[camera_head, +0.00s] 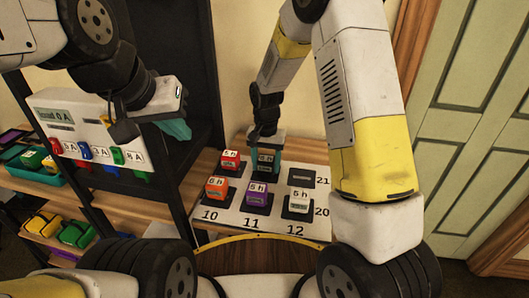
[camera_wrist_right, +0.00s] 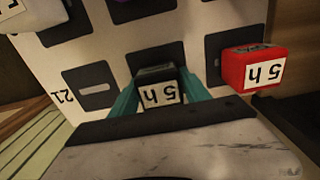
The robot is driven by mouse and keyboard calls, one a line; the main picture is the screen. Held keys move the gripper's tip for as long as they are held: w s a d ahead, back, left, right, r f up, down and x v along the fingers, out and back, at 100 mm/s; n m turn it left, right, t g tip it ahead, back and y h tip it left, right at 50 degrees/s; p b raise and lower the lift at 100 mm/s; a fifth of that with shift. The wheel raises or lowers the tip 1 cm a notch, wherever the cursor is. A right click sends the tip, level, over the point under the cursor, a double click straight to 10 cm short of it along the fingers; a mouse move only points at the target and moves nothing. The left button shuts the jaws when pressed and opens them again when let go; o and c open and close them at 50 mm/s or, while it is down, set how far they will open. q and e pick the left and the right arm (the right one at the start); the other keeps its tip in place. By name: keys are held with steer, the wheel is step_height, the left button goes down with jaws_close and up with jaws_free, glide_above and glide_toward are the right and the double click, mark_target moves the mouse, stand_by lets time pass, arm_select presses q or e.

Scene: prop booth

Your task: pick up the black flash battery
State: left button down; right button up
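The black flash battery (camera_head: 265,158), labelled "5 h", is at the back row of the white numbered board, in the middle column. My right gripper (camera_head: 266,150) points down over it, with a teal finger against each side. In the right wrist view the battery (camera_wrist_right: 158,92) sits between the two teal fingertips (camera_wrist_right: 157,88), with no clear gap at either side. I cannot tell whether it touches its dark pad. My left gripper (camera_head: 177,129) hangs by the shelf's label panel, away from the batteries; its finger gap is hidden.
A red battery (camera_head: 230,161) stands close beside my right gripper. Orange (camera_head: 216,187), purple (camera_head: 256,194) and white (camera_head: 299,201) batteries stand in the front row. The back right pad (camera_head: 302,177) is empty. A shelf with coloured items is at left, a green door (camera_head: 470,130) at right.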

jaws_close()
